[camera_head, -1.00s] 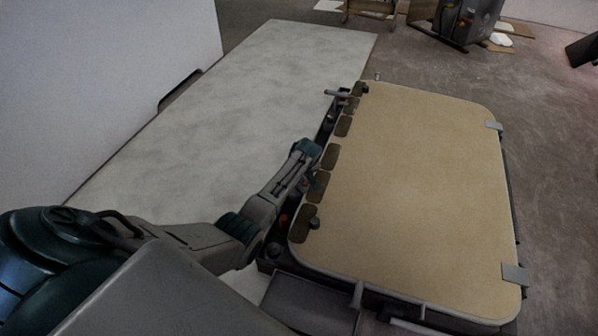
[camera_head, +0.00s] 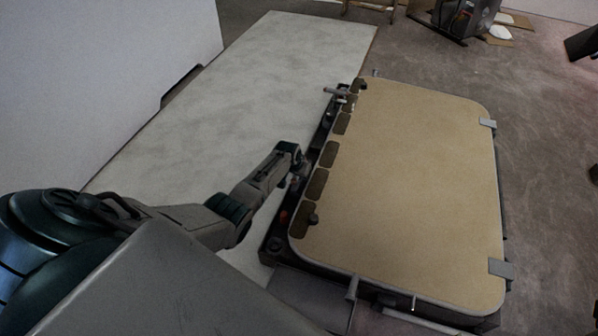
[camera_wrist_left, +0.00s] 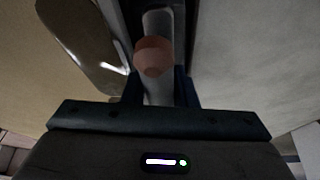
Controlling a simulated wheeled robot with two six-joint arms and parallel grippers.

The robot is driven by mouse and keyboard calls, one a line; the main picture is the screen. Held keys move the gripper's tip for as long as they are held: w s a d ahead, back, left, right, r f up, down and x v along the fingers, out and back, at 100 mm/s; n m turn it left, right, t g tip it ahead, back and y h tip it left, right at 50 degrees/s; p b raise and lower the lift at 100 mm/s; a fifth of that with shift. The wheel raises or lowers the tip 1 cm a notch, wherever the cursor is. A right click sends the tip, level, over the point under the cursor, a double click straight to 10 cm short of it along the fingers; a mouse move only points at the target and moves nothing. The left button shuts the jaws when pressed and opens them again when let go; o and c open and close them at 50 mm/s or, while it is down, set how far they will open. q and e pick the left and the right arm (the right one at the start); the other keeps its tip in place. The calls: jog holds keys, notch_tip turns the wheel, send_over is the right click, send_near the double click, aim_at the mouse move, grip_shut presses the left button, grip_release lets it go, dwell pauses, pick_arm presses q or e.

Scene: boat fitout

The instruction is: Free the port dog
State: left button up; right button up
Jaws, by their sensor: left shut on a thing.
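A hatch with a tan lid (camera_head: 410,190) lies in a dark frame, with dark oval pads along its left edge. My left gripper (camera_head: 297,165) is at the left side of this frame, near the middle of that edge. In the left wrist view my left gripper (camera_wrist_left: 160,90) is shut on a grey bar, which I take for the dog handle (camera_wrist_left: 160,22). A reddish-brown round knob (camera_wrist_left: 153,57) sits on the bar just beyond the fingers. The dog's base is mostly hidden by my gripper in the head view. My right gripper is not in view.
Another grey handle (camera_head: 336,92) sticks out at the far left corner of the hatch. A long pale panel (camera_head: 235,90) lies left of the hatch. Open floor (camera_head: 545,160) lies to the right.

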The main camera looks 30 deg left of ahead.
pick_arm(q)
jog(key=shift+o, duration=0.6)
jog(key=shift+w+d+r+m+h, duration=0.1)
jog(key=shift+d+m+h, duration=0.15)
jog(key=shift+m, duration=0.35)
jog(key=shift+w+d+m+h, duration=0.1)
jog(key=shift+m+h, duration=0.25)
jog(key=shift+m, duration=0.25)
jog(key=o, duration=0.9)
jog(key=shift+s+a, duration=0.1)
